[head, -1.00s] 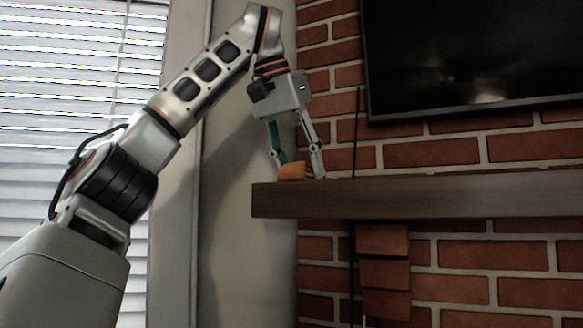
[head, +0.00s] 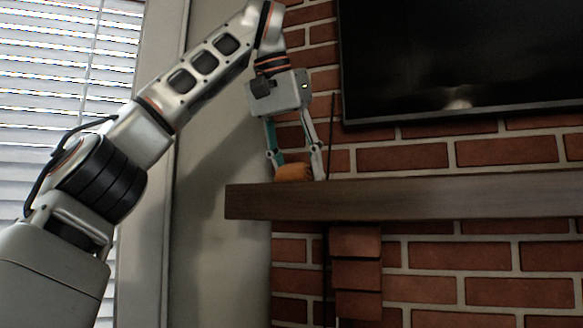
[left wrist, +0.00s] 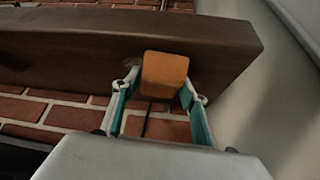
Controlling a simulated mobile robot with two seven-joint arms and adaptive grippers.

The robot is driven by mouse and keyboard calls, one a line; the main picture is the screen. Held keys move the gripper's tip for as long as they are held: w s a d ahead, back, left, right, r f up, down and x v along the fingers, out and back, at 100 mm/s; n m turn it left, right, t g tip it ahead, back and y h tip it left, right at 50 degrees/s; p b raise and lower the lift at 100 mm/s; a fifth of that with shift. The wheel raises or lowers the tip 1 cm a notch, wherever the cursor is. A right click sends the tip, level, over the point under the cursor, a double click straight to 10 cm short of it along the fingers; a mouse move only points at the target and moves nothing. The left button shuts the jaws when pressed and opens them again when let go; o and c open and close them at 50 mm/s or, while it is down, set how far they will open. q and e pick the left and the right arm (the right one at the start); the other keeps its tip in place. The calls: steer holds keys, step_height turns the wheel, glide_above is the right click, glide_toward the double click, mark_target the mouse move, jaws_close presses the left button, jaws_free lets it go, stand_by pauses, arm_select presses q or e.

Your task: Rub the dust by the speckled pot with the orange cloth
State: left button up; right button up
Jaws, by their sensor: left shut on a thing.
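My left gripper (head: 295,168) is shut on the orange cloth (head: 293,173), a folded block held between its fingertips at the top of the dark wooden mantel (head: 400,200), near its left end. In the left wrist view the cloth (left wrist: 164,75) sits between the teal-lined fingers, over the mantel (left wrist: 80,42). A faint pale mark (left wrist: 131,62) shows on the wood beside the cloth; it may be dust. I cannot see the speckled pot in either view. My right gripper is not in view.
A dark screen (head: 460,60) hangs on the brick wall above the mantel. A thin dark cord (head: 332,140) runs down the bricks just right of the gripper. A window with blinds (head: 60,90) is at left. The visible mantel top to the right looks clear.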

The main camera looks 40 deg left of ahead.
arm_select(q)
steer(key=shift+w+d, duration=0.2)
steer(key=shift+d, duration=0.5)
steer(key=shift+w+d, duration=0.2)
steer(key=shift+d, duration=0.5)
steer(key=shift+w+d, duration=0.3)
steer(key=shift+d, duration=0.5)
steer(key=shift+w+d, duration=0.25)
steer(key=shift+d, duration=0.5)
steer(key=shift+f, duration=0.15)
steer(key=shift+s+a, duration=0.25)
steer(key=shift+a, duration=0.55)
steer(key=shift+s+a, duration=0.25)
steer(key=shift+a, duration=0.5)
steer(key=shift+s+a, duration=0.15)
steer(key=shift+a, duration=0.4)
steer(key=shift+s+a+r, duration=0.1)
steer(key=shift+s+a, duration=0.1)
steer(key=shift+a, duration=0.4)
steer(key=shift+s+a+r, duration=0.1)
steer(key=shift+s+a, duration=0.1)
steer(key=shift+a, duration=0.4)
steer(key=shift+a, duration=0.1)
